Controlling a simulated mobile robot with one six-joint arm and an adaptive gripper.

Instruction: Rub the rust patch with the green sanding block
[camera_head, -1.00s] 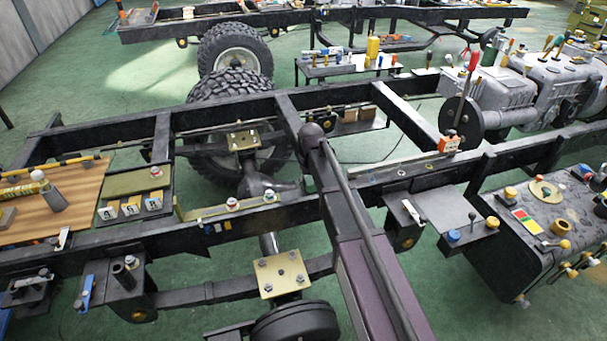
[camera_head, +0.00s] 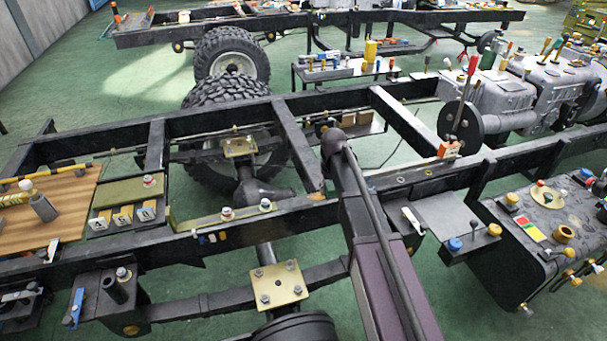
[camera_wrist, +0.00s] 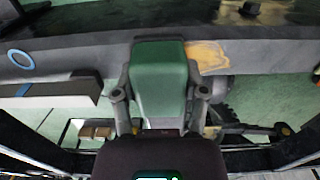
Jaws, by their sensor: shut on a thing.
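My gripper (camera_wrist: 160,92) is shut on the green sanding block (camera_wrist: 160,68), with one finger on each side of it. The block's far end lies over the dark frame rail in the wrist view. The rust patch (camera_wrist: 208,56), an orange-tan area on the rail, shows just right of the block. The block's edge overlaps it or lies beside it; I cannot tell whether they touch. In the head view a small brownish part of the patch (camera_head: 316,196) shows left of my arm. My arm hides the gripper and block there.
The dark chassis rail (camera_head: 290,218) runs across the work area. A blue ring (camera_wrist: 20,59) lies on it at the left of the wrist view. Bolts (camera_head: 265,205) and a lever stand (camera_head: 448,149) are on either side of my arm.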

